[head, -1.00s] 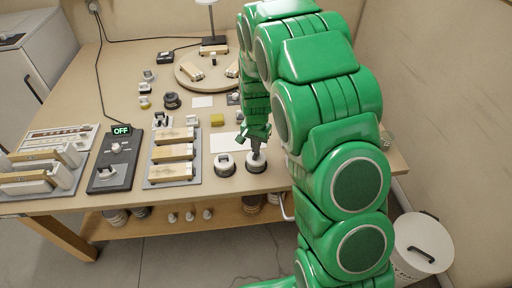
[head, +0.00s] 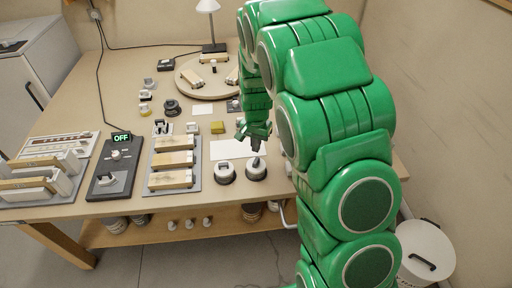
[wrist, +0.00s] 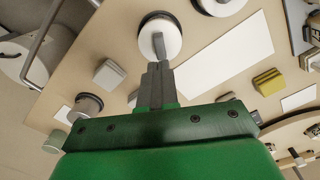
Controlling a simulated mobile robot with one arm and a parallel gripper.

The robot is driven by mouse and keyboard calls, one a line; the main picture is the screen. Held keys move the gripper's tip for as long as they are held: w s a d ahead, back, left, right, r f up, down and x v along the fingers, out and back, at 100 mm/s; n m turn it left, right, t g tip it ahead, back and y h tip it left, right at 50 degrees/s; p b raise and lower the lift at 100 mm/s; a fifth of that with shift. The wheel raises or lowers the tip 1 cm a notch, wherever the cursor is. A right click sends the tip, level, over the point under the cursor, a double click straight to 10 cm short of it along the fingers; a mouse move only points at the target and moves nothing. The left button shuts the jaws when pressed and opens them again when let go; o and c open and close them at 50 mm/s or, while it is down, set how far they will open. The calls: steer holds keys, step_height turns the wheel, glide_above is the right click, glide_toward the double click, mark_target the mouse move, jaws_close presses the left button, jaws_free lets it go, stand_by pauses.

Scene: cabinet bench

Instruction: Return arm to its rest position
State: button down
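My green arm reaches down over the right side of the bench in the head view. My gripper (head: 257,146) points down, just above the right one of two round white-topped pots (head: 256,173) near the front edge. In the wrist view, my gripper's grey fingers (wrist: 156,72) lie close together, and I see nothing held between them. The white pot top (wrist: 169,46) shows beyond their tips. In the head view the fingertips and the pot's knob nearly overlap, so the exact gap is hard to judge.
The second pot (head: 225,173) stands just left. A rack of wooden-topped blocks (head: 172,160), a black box reading OFF (head: 117,165) and a round turntable (head: 207,92) lie further left and back. A lamp (head: 213,30) stands behind. A white bin (head: 425,250) is on the floor at right.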

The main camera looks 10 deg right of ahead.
steer(key=shift+r, duration=0.8)
steer(key=s+d+r+n+g, duration=0.1)
steer(key=s+d+r+n, duration=0.15)
steer(key=s+r, duration=0.85)
steer(key=s+d+r+n, duration=0.1)
steer(key=s+d+r, duration=0.2)
steer(key=s+r, duration=0.75)
steer(key=s+f+n, duration=0.1)
steer(key=s+n, duration=0.1)
steer(key=s, duration=1.5)
steer(key=shift+s+d+f+g, duration=0.2)
steer(key=shift+d+f+g, duration=0.05)
steer(key=shift+g, duration=0.15)
steer(key=shift+n, duration=0.25)
